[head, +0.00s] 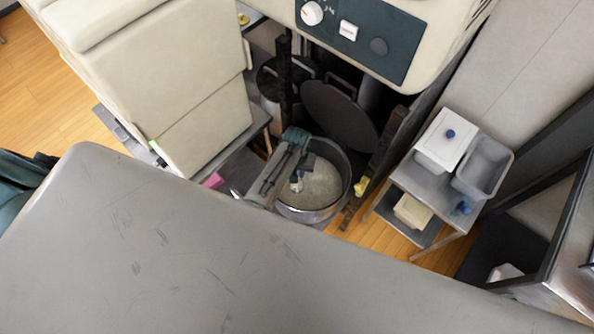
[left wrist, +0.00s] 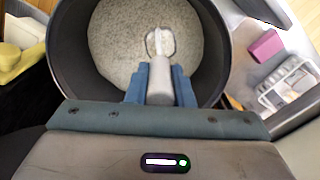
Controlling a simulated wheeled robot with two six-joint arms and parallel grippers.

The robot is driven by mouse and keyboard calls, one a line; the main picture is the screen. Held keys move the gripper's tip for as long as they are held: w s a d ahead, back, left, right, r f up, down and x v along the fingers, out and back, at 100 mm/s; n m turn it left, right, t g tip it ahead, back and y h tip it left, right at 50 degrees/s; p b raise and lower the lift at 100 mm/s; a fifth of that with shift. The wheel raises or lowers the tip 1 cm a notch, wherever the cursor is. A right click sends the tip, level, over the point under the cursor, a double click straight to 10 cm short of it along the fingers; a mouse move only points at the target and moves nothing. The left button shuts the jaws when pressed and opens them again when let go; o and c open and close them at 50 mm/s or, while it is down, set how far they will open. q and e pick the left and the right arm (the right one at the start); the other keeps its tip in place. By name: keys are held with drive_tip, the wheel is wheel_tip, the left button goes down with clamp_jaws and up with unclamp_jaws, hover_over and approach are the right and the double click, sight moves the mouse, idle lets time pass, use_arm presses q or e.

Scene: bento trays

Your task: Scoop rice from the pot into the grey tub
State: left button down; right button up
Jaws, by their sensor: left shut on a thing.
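The pot (head: 347,165) is a round, dark metal vessel with pale, speckled rice (head: 325,188) inside. It fills much of the left wrist view, where its wall (left wrist: 217,45) surrounds the rice (left wrist: 118,45). My left gripper (head: 299,178) is over the pot. In the left wrist view its blue fingers (left wrist: 160,88) are shut on the grey handle of a scoop (left wrist: 160,45). The scoop's pale head is at the rice; how deep it sits is unclear. The grey tub (head: 484,166) is on a small stand at the right and looks empty. My right gripper is not in view.
A white lidded box (head: 443,140) with a blue knob stands beside the grey tub. A round dark lid (head: 340,117) is propped up behind the pot. A control panel (head: 350,40) overhangs the back. A grey surface (head: 200,260) fills the front.

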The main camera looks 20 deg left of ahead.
use_arm(q)
drive_tip(key=shift+r+p, duration=0.35)
drive_tip(key=shift+r, duration=0.5)
drive_tip(key=shift+r+b, duration=0.3)
drive_tip(key=shift+r, duration=3.45)
